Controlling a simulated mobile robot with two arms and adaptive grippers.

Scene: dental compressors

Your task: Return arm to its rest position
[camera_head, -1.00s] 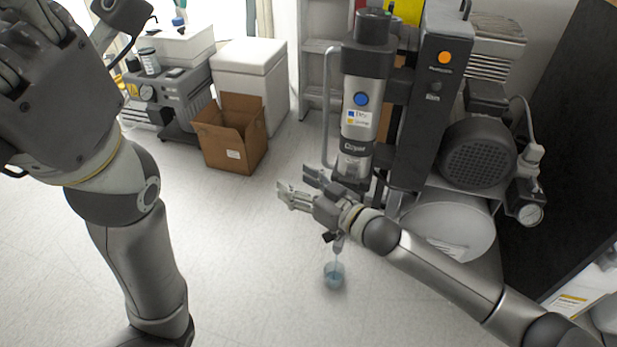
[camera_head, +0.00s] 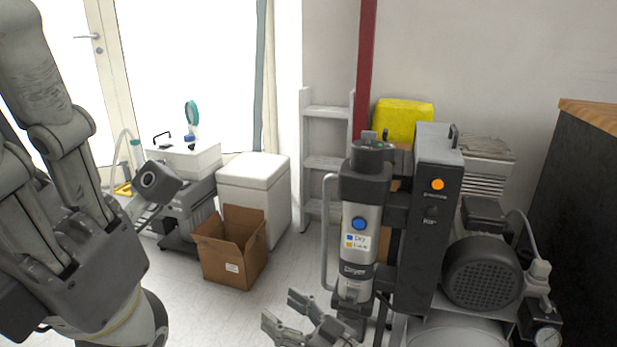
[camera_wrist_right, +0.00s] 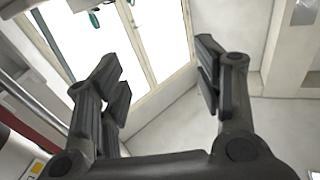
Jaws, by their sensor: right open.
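My right gripper (camera_head: 283,312) shows at the bottom middle of the head view, in front of the compressor's dryer column. Its two fingers are apart, with nothing between them. The right wrist view shows the same gripper (camera_wrist_right: 162,85) with fingers spread and only floor, wall and a bright door beyond. My right forearm is cut off below the head view.
The compressor's dryer column (camera_head: 355,235) and motor (camera_head: 482,272) stand at the right, close to my right gripper. An open cardboard box (camera_head: 232,262), a white cabinet (camera_head: 254,190) and a step ladder (camera_head: 327,163) are behind. Floor is clear before the box.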

